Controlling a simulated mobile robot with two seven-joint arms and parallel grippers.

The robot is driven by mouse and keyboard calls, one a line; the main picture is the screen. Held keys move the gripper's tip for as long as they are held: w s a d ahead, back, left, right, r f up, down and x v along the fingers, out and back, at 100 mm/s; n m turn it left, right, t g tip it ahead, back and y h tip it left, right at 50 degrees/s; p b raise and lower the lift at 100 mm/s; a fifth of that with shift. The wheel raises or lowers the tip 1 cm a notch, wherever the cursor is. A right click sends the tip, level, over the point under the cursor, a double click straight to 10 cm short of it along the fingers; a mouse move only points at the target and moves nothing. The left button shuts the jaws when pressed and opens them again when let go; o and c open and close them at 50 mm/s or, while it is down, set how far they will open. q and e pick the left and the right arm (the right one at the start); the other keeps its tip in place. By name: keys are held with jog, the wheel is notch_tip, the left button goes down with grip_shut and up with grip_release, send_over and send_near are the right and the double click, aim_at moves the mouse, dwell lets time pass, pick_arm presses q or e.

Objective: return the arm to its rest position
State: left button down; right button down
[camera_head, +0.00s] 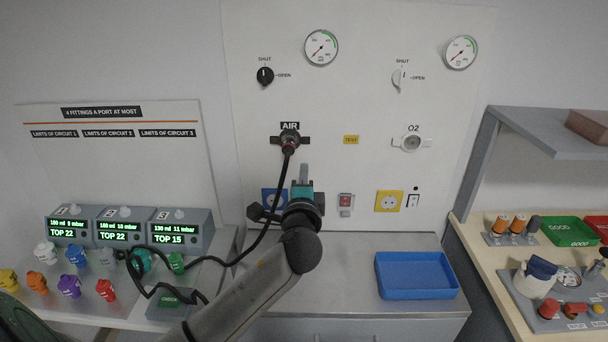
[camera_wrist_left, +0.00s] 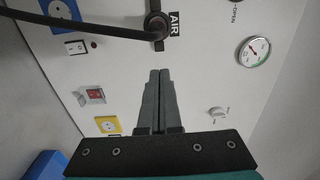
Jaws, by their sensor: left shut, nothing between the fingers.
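My left gripper (camera_head: 304,170) is raised in front of the wall panel (camera_head: 350,110), below and a little right of the AIR port (camera_head: 290,138). Its two grey fingers are together with nothing between them, as the left wrist view (camera_wrist_left: 159,74) also shows. My left arm (camera_head: 250,290) reaches up from the bottom of the head view and hides part of the counter. A black hose (camera_head: 268,225) ends in a connector (camera_head: 289,146) at the AIR port; the gripper is apart from that connector. My right gripper is not in view.
The hose loops over the left bench among coloured fittings (camera_head: 69,286) and three displays (camera_head: 123,232). A blue tray (camera_head: 416,285) stands on the counter, right of my arm. A side table (camera_head: 480,262) with a shelf (camera_head: 545,125) above it is at the right.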

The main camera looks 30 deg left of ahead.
pick_arm(q)
jog(key=s+d+f+n+g+h, duration=0.2)
jog(key=s+d+f+n+g, duration=0.1)
jog(key=s+f, duration=0.35)
jog(key=s+d+f+n+g+h, duration=0.1)
jog(key=s+d+f+n+g, duration=0.15)
jog(key=s+f, duration=0.35)
jog(key=s+d+f+n+g+h, duration=0.2)
jog(key=s+d+f+g+h, duration=0.15)
jog(key=s+d, duration=0.4)
jog(key=s+d+f+n+g+h, duration=0.3)
jog(key=s+d+f, duration=0.15)
jog(key=s, duration=0.65)
notch_tip(320, 180, down, 27)
jog(key=s+g+b, duration=0.1)
jog(key=s+b, duration=0.1)
jog(key=b, duration=0.3)
jog(key=s+a+f+b, duration=0.1)
jog(key=s+f+b, duration=0.1)
jog(key=s+f, duration=0.5)
jog(key=s+a+f+m+g+b, duration=0.1)
jog(key=s+a+f+b, duration=0.1)
jog(key=s+f, duration=0.6)
notch_tip(320, 180, down, 3)
jog(key=shift+a+r, duration=0.1)
jog(key=shift+a, duration=0.15)
